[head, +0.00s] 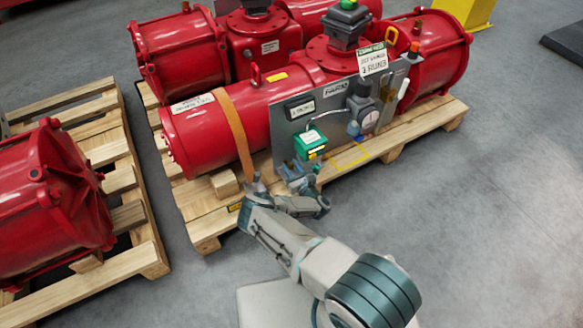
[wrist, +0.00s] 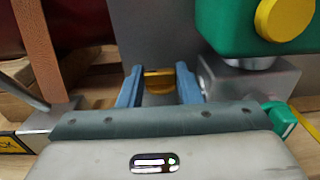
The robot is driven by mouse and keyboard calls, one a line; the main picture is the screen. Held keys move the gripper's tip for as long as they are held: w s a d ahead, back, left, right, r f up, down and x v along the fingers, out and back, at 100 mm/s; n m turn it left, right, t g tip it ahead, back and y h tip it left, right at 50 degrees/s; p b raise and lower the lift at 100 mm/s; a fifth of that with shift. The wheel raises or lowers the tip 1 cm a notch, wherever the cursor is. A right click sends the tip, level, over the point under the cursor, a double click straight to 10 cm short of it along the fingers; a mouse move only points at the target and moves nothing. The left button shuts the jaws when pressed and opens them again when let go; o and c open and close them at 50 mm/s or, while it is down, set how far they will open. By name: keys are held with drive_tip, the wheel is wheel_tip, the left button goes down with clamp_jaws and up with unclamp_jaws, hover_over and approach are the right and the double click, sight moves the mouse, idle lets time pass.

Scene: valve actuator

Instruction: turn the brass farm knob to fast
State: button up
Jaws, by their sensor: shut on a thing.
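The brass knob (wrist: 158,82) shows in the wrist view between the two blue fingers of my gripper (wrist: 159,72). The fingers stand one on each side of it, shut on it, and the knob sits in front of the grey panel. In the head view my gripper (head: 298,178) is at the lower left part of the grey panel (head: 284,138), below a green box (head: 310,143). My gripper hides the knob there. No fast marking is readable in either view, so I cannot tell the knob's setting.
The green box (wrist: 255,25) with a yellow round button (wrist: 285,18) is close to the right of my fingers. A brown strap (head: 234,132) hangs at the left. The red actuator (head: 215,130) rests on a wooden pallet (head: 205,225). Grey floor (head: 480,220) at right is clear.

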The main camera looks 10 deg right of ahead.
drive_tip(key=shift+d+f, duration=0.1)
drive_tip(key=o, duration=1)
drive_tip(key=shift+h, duration=0.3)
